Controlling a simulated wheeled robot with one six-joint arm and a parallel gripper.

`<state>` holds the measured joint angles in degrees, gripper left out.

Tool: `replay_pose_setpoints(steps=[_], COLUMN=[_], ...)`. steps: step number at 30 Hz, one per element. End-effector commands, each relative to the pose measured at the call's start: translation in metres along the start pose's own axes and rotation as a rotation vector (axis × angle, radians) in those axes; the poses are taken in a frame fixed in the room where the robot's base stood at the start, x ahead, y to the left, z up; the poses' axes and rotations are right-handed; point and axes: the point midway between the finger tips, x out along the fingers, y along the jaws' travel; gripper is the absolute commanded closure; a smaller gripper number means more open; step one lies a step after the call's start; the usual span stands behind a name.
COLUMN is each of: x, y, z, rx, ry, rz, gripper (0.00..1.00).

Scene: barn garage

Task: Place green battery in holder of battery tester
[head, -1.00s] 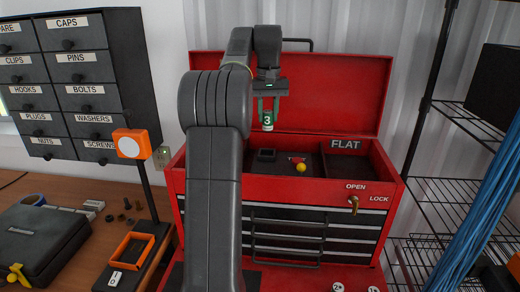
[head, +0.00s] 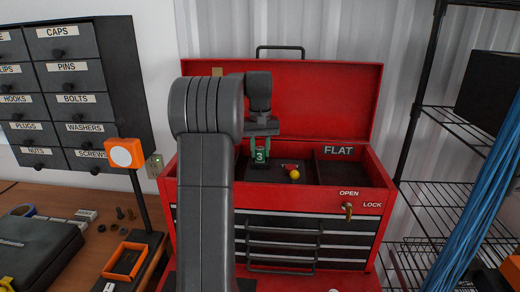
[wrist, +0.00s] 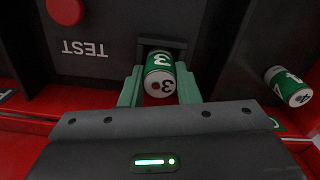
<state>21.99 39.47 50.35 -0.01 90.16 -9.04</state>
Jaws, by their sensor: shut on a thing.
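The green battery (head: 261,156), marked 3 with a white end, is held between the green fingers of my gripper (head: 260,150). In the wrist view my gripper (wrist: 160,90) is shut on this battery (wrist: 160,66). The battery tester is a dark panel in the open red toolbox; in the wrist view it bears the word TEST (wrist: 85,48) and a red round button (wrist: 65,10). Its dark square holder (wrist: 160,43) is right behind the battery's far end. I cannot tell whether the battery is inside it or just above. The fingers hide part of the holder.
Another green battery (wrist: 288,86) lies right of my gripper in the wrist view. A yellow ball-like part (head: 294,173) is right of the held battery. The FLAT compartment (head: 338,168) is at the right. The toolbox lid (head: 320,105) stands open behind. An orange frame (head: 127,261) is at lower left.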

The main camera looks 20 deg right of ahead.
Motion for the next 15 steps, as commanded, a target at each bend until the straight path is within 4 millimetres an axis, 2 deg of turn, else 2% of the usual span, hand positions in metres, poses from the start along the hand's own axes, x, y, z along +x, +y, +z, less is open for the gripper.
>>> replay_pose_setpoints(steps=[5,6,9,15], x=[0.0019,0.0027,0.0022,0.0021], y=[0.0000,0.0000,0.0000,0.0000], z=[0.0000,0.0000,0.0000,0.0000], rx=[0.000,0.000,0.000,0.000], ry=[0.000,0.000,0.000,0.000], rz=[0.000,0.000,0.000,0.000], gripper=[0.97,0.69,0.49,0.49])
